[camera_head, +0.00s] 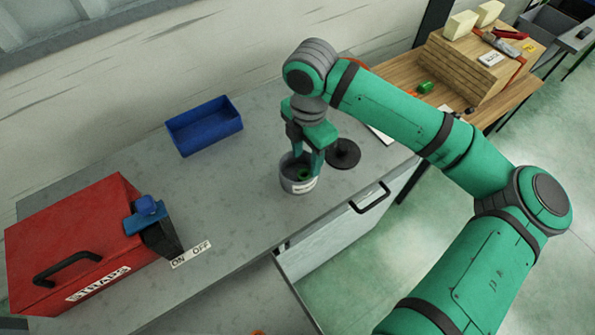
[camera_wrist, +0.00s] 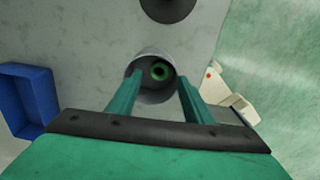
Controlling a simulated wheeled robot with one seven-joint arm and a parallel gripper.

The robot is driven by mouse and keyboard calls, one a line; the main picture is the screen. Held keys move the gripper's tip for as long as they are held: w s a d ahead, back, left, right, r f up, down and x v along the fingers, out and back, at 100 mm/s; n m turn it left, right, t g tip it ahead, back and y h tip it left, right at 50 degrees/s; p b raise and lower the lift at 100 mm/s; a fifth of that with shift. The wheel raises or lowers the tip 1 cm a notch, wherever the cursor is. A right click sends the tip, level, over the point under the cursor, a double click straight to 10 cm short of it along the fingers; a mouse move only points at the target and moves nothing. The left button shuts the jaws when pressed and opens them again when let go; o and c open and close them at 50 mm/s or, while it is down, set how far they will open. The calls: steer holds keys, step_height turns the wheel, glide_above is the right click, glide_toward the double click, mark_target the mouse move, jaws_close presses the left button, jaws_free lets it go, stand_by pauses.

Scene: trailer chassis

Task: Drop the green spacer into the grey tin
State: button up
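The grey tin (camera_head: 300,187) stands on the workbench with a pale label on its side. It also shows in the wrist view (camera_wrist: 152,97). The green spacer (camera_wrist: 161,71), a small ring, lies inside the tin near its far side. Its green also shows within the tin in the head view (camera_head: 304,176). My gripper (camera_wrist: 158,77) points down at the tin, its two green fingers spread apart with nothing between them. In the head view my gripper (camera_head: 306,163) is at the tin's mouth. I cannot tell how deep the fingertips reach.
A black round disc (camera_head: 343,154) is just right of the tin. A blue bin (camera_head: 205,127) is at the back, and a red box (camera_head: 80,240) is at the left. The grey bench (camera_head: 235,190) is clear between them. A wooden table (camera_head: 405,70) is at the right.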

step_height(320, 180, up, 11)
stand_by(0.8)
steer(key=shift+f, duration=0.15)
